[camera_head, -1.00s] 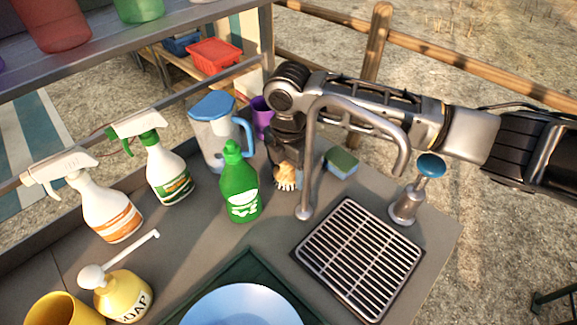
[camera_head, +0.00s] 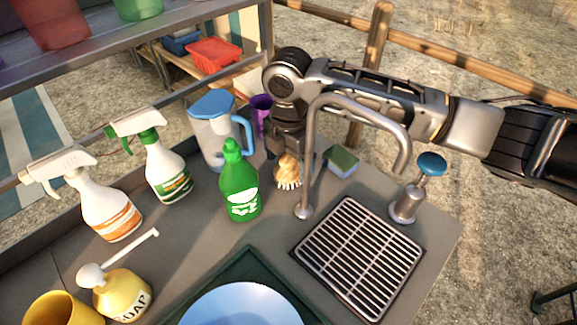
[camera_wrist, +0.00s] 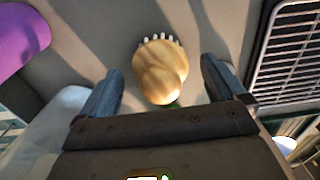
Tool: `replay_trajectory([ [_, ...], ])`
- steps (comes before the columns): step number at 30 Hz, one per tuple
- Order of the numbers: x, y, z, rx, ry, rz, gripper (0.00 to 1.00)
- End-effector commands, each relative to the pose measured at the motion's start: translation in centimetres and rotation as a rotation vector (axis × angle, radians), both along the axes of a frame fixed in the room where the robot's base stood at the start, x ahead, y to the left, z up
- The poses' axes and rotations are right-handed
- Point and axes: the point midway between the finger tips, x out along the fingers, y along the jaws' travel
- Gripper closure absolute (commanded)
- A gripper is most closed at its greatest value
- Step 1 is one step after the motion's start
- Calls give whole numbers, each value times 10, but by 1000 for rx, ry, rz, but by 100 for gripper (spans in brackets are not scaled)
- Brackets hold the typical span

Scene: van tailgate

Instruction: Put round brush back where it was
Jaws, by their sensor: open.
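The round brush (camera_head: 288,172) has a wooden knob and pale bristles. It stands bristles down on the grey counter, between the green bottle and the tap. In the wrist view the brush (camera_wrist: 160,72) lies between and just beyond my two open fingers, with a gap on each side. My gripper (camera_wrist: 161,88) is open and holds nothing. In the head view my gripper (camera_head: 287,148) is above and behind the brush, its fingers mostly hidden.
A green bottle (camera_head: 240,185) stands left of the brush and the curved tap (camera_head: 309,165) right of it. A sponge (camera_head: 341,161), a blue-lidded jug (camera_head: 215,135) and a purple cup (camera_head: 261,112) are close by. The drain grid (camera_head: 360,258) lies in front.

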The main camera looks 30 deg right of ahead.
Motion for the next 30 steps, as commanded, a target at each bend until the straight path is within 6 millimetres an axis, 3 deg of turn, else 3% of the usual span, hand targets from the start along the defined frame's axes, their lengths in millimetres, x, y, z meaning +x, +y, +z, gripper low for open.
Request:
replay_trajectory([
  [9, 1, 1, 64, 1, -3, 2, 3],
  [15, 0, 1, 91, 1, -2, 2, 3],
  [30, 0, 0, 99, 1, -1, 1, 3],
])
